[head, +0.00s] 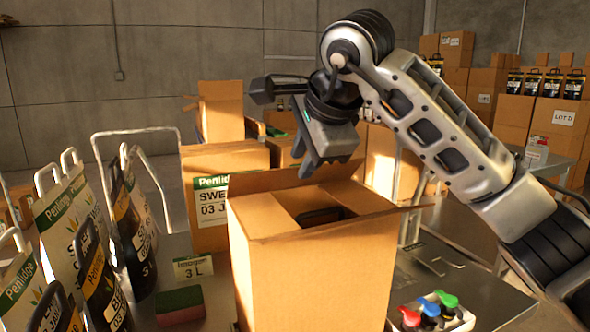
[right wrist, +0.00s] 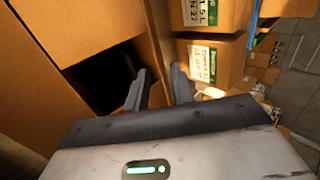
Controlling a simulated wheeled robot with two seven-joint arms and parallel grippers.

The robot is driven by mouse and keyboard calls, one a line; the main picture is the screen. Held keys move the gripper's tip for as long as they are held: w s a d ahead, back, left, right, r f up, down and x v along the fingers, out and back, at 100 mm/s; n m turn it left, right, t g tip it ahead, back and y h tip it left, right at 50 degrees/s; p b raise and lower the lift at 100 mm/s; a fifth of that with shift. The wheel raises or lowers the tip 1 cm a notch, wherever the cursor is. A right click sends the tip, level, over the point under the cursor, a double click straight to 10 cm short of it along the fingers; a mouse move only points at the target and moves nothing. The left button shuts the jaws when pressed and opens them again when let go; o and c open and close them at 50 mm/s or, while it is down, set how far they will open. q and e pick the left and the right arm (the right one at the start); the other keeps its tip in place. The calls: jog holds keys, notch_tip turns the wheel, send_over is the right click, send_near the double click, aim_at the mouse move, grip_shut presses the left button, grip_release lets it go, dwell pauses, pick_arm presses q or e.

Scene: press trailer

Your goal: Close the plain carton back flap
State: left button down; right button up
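The plain carton (head: 310,285) stands on the bench at the centre of the head view. Its top is open, and a dark item (head: 322,215) shows inside. The back flap (head: 275,180) stands up and leans outward at the far edge; a narrow flap (head: 400,209) sticks out at the right. My right gripper (head: 327,165) points down at the back flap, partly covering it. In the right wrist view, my right gripper's fingers (right wrist: 160,88) are apart, with a cardboard edge (right wrist: 160,50) between them; I cannot tell whether they touch it. My left gripper is not in view.
A labelled Penlidge carton (head: 205,215) stands behind at the left. Black and white bags (head: 130,220) crowd the left side. A tray with coloured caps (head: 435,312) sits front right.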

aim_at(295, 174)
jog(key=p+x, duration=0.1)
jog(key=x, duration=0.4)
jog(key=shift+w+a+f, duration=0.1)
jog(key=shift+w+f, duration=0.1)
jog(key=shift+f, duration=0.05)
grip_shut()
